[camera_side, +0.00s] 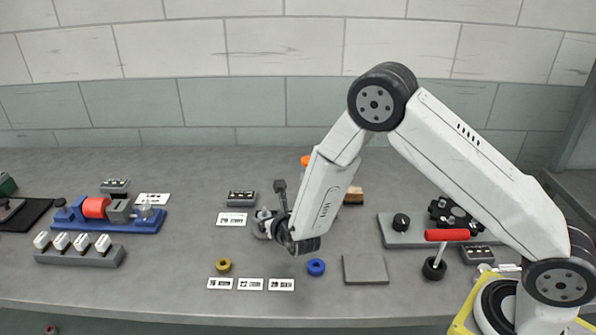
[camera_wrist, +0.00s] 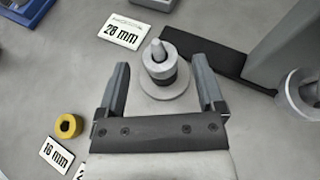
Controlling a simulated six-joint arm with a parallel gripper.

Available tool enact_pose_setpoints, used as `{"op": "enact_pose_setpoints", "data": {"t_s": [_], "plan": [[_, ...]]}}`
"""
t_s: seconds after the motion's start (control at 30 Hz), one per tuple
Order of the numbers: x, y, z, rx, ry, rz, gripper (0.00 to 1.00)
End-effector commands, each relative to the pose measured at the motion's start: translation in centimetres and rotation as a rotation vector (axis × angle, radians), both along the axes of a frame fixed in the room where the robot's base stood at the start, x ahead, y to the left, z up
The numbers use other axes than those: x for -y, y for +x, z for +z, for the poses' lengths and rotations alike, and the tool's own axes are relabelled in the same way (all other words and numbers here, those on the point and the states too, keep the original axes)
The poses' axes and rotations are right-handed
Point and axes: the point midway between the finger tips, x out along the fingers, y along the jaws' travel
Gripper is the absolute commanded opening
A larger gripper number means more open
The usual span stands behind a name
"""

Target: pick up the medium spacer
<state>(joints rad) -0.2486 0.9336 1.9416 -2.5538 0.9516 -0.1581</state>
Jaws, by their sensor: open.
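My gripper (camera_wrist: 160,72) is open, with one finger on each side of a grey stepped post (camera_wrist: 157,50) in the wrist view. A dark ring (camera_wrist: 160,78) sits around the post above a wide round grey flange (camera_wrist: 164,92). I cannot tell whether this ring is the medium spacer. In the side view my gripper (camera_side: 285,232) partly hides the grey post (camera_side: 262,222). A yellow spacer (camera_side: 223,266) and a blue spacer (camera_side: 316,267) lie on the bench. The yellow one also shows in the wrist view (camera_wrist: 68,126), by a 16 mm card (camera_wrist: 56,154).
A 28 mm card (camera_wrist: 122,31) lies left of the post. Three small cards (camera_side: 251,284) lie near the front edge. A grey plate (camera_side: 365,269) and a red-handled tool (camera_side: 447,235) are to the right. A blue fixture (camera_side: 150,225) and a grey block (camera_side: 80,256) stand left.

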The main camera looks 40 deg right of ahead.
Motion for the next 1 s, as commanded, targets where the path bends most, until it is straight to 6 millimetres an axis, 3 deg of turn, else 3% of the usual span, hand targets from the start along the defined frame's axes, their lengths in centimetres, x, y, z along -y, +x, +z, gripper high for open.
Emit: {"op": "enact_pose_setpoints", "data": {"t_s": [0.37, 0.93, 0.97, 1.0], "plan": [[0.8, 3.0, -1.3, -0.002, 0.001, 0.000, 0.87], [0.8, 3.2, -1.4, -0.001, -0.001, 0.000, 0.87], [0.8, 3.2, -1.4, -0.001, -0.001, 0.000, 0.84], [0.8, 3.2, -1.4, -0.001, -0.001, 0.000, 0.71]]}}
